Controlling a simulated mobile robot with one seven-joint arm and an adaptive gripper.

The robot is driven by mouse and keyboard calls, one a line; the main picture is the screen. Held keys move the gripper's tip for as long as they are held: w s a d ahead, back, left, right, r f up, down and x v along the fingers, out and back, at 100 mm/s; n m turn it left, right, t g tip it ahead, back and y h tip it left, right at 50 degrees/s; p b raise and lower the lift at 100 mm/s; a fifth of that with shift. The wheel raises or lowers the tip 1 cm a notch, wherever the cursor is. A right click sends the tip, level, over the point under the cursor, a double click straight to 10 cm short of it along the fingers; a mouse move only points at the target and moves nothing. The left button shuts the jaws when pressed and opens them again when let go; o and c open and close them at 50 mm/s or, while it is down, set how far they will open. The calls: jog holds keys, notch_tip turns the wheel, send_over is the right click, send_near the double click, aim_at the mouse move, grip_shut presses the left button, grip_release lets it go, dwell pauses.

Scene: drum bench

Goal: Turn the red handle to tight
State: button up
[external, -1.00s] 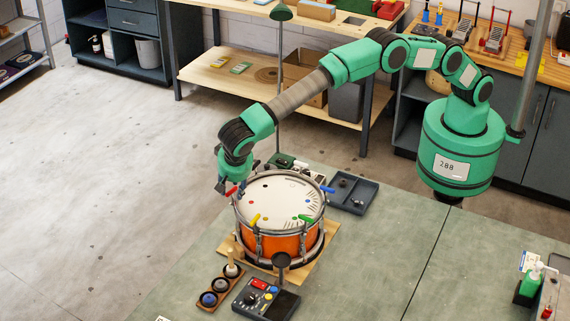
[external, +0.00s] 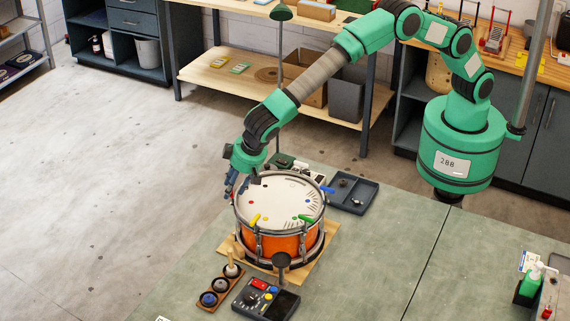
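An orange drum (external: 282,243) with a white head and metal rim stands on the bench. Coloured handles sit around its rim: yellow (external: 255,218) at the front left, green (external: 305,219) at the front right and blue (external: 327,189) at the right. The red handle is at the left rim, beside my gripper, and is almost wholly hidden there. My gripper (external: 229,190) points down at the left edge of the drum. Its fingers are small and dark, and I cannot tell whether they are open or closed on the handle.
The drum stands on a wooden board (external: 326,241). A dark tray (external: 352,194) lies behind it to the right. A control box (external: 248,302) and a wooden holder (external: 207,302) with round-headed tools stand in front. The bench (external: 375,270) is clear to the right.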

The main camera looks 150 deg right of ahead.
jog(key=n+t+p, duration=0.1)
jog(key=n+p, duration=0.2)
jog(key=shift+s+r, duration=0.1)
jog(key=shift+s, duration=0.05)
jog(key=n+p, duration=0.2)
jog(key=p, duration=0.1)
jog(key=n+t+y+p, duration=0.1)
jog(key=n+p, duration=0.1)
jog(key=p, duration=0.2)
jog(key=shift+s+d+t, duration=0.1)
jog(key=shift+d+t, duration=0.05)
jog(key=shift+t, duration=0.15)
jog(key=n+p, duration=0.2)
jog(key=shift+f+t+y+p, duration=0.2)
jog(key=shift+t+y+p, duration=0.1)
jog(key=shift+p, duration=0.1)
jog(key=shift+d+n+y+p, duration=0.1)
jog(key=shift+n+y+p, duration=0.2)
jog(key=shift+n+p, duration=0.65)
jog(key=shift+r+b, duration=0.35)
jog(key=shift+b, duration=0.05)
jog(key=b+v, duration=0.2)
jog(key=v, duration=1.1)
jog(key=shift+s, duration=0.25)
jog(key=shift+n, duration=0.25)
